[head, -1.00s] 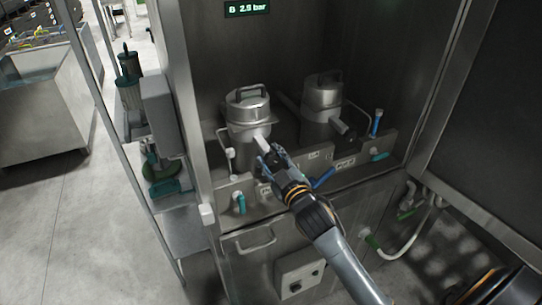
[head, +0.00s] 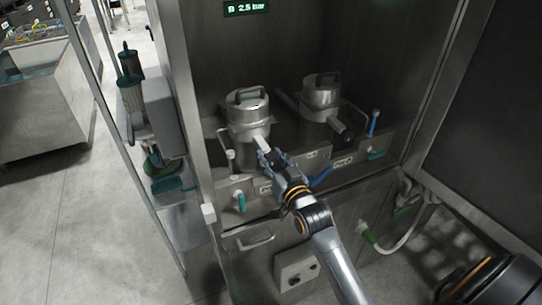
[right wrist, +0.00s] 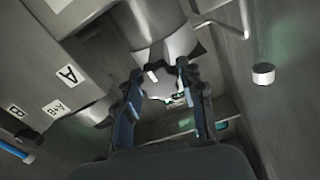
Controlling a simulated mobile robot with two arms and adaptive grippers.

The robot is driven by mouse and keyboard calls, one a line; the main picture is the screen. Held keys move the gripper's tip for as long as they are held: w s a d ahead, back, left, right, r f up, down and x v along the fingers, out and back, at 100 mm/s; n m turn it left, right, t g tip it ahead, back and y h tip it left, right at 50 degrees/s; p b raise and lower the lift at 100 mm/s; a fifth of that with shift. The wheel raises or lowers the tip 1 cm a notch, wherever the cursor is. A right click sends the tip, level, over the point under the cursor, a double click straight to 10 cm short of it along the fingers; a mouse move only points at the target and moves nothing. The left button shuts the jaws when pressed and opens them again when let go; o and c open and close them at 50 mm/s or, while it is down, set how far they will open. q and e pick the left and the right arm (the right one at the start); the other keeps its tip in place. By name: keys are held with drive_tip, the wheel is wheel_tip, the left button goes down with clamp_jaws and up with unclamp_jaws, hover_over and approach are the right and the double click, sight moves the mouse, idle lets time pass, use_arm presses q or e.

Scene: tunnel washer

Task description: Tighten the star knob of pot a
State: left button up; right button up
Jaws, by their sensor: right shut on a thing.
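Pot a (head: 248,110) is the left of two steel lidded pots in the cabinet, upright, with a handle on its lid. My right gripper (head: 267,157) is at its front, by a pale angled piece (head: 262,143) that sticks out from it. In the right wrist view, my right gripper (right wrist: 161,82) has its two fingers on either side of a grey knob (right wrist: 160,88) below the pot's metal body, shut on it. My left gripper is not in view.
A second pot (head: 322,92) stands to the right. A front panel carries teal handles (head: 240,202) and a blue lever (head: 321,179), close to my right gripper. A display (head: 246,7) above reads "B 2.5 bar". The cabinet's left post (head: 181,90) stands beside pot a.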

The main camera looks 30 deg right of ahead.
drive_tip(key=shift+m, duration=0.3)
drive_tip(key=o, duration=1.2)
drive_tip(key=s, duration=1.2)
drive_tip(key=shift+a, duration=0.35)
drive_tip(key=shift+f, duration=0.1)
